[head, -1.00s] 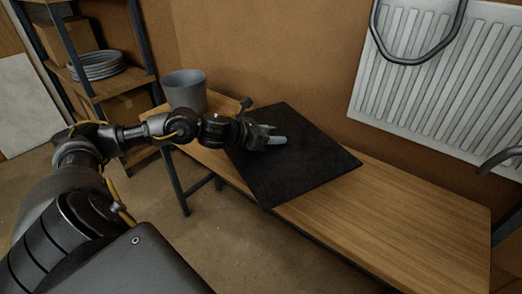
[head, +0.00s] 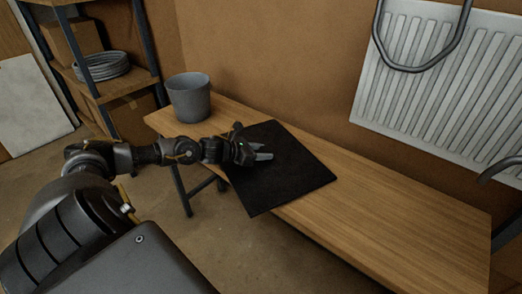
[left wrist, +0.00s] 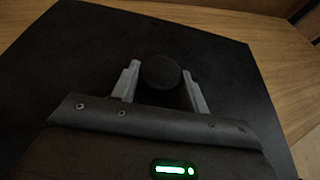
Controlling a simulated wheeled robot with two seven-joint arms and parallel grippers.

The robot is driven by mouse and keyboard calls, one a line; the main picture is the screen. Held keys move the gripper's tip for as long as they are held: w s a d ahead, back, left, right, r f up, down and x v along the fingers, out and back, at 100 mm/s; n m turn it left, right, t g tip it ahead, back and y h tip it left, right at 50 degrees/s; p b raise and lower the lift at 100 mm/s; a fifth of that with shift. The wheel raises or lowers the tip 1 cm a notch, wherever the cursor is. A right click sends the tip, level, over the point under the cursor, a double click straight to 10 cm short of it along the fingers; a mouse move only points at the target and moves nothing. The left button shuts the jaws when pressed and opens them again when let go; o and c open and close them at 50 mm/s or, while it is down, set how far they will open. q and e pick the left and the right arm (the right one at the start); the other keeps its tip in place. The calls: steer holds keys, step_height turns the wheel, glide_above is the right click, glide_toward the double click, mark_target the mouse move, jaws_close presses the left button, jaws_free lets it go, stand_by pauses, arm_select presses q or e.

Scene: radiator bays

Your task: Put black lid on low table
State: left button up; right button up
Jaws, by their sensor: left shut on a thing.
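The black lid (head: 285,170) is a flat dark square at the low wooden table (head: 400,220), with its front corner reaching past the table's front edge. My left gripper (head: 262,152) is over the lid, shut on its round black knob. The knob (left wrist: 160,72) sits between the two grey fingers in the left wrist view, where the lid (left wrist: 75,60) spreads out around it. I cannot tell whether the lid's underside touches the tabletop. My right gripper is not in view.
A grey bucket (head: 188,97) stands at the table's left end. A white radiator (head: 440,85) hangs on the wall behind, with a dark pipe (head: 425,62) in front of it. A shelf with a coiled hose (head: 102,68) is at the back left. The table's right part is bare.

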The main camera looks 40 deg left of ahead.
arm_select(q)
steer(key=o, duration=1.3)
steer(key=shift+s+a, duration=0.1)
steer(key=shift+s, duration=0.2)
step_height(320, 180, up, 4)
glide_above(235, 166)
steer(key=shift+s+r, duration=0.25)
steer(key=shift+s, duration=0.15)
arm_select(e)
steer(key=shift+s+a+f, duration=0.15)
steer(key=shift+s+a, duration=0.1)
arm_select(q)
steer(key=shift+r, duration=0.1)
